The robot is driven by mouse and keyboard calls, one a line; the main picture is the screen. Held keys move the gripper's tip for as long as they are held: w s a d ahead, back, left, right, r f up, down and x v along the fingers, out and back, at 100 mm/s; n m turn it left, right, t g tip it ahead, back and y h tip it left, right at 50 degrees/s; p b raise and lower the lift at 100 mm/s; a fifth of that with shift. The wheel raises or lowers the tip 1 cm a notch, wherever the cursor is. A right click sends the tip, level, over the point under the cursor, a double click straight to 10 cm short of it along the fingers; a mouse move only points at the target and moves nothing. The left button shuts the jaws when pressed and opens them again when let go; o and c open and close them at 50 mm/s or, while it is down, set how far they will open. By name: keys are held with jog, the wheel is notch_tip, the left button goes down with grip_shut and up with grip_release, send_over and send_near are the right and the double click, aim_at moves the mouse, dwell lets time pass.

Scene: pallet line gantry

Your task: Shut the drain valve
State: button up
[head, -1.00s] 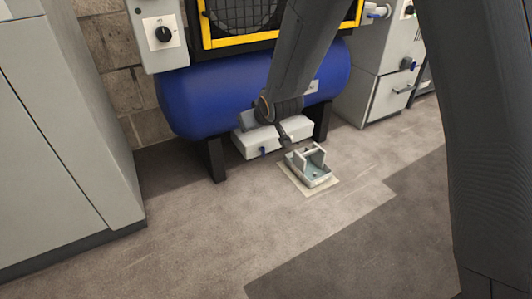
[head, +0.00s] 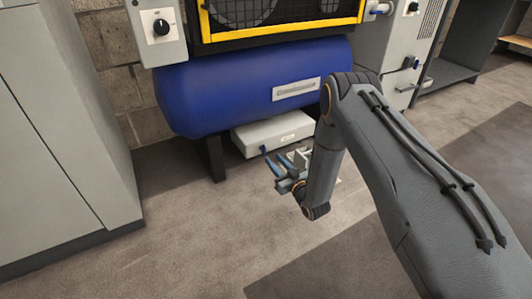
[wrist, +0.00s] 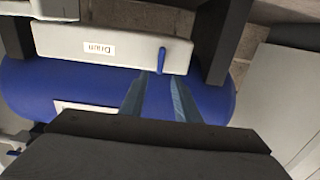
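The drain valve shows in the wrist view as a short blue lever (wrist: 162,61) on the front of a white box (wrist: 110,46) labelled "Drain", seen upside down. The lever runs up and down in that picture, across the box's front. In the head view the white box (head: 272,133) sits under the blue tank. My gripper (head: 277,156) is in front of the box, low near the floor. In the wrist view its two bluish fingers (wrist: 160,88) are apart, with nothing between them; the lever appears just beyond their tips, in line with the gap.
The blue tank (head: 250,90) stands on dark legs (head: 215,158) above the box. A grey cabinet (head: 70,120) is at left. My arm hides most of the small floor tray seen earlier. The floor (head: 190,245) at front left is clear.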

aim_at(265, 150)
jog(key=b+x, duration=0.4)
jog(key=x, duration=0.3)
jog(key=shift+w+a+f, duration=0.1)
jog(key=shift+w+a, duration=0.1)
jog(key=shift+w, duration=0.05)
grip_shut()
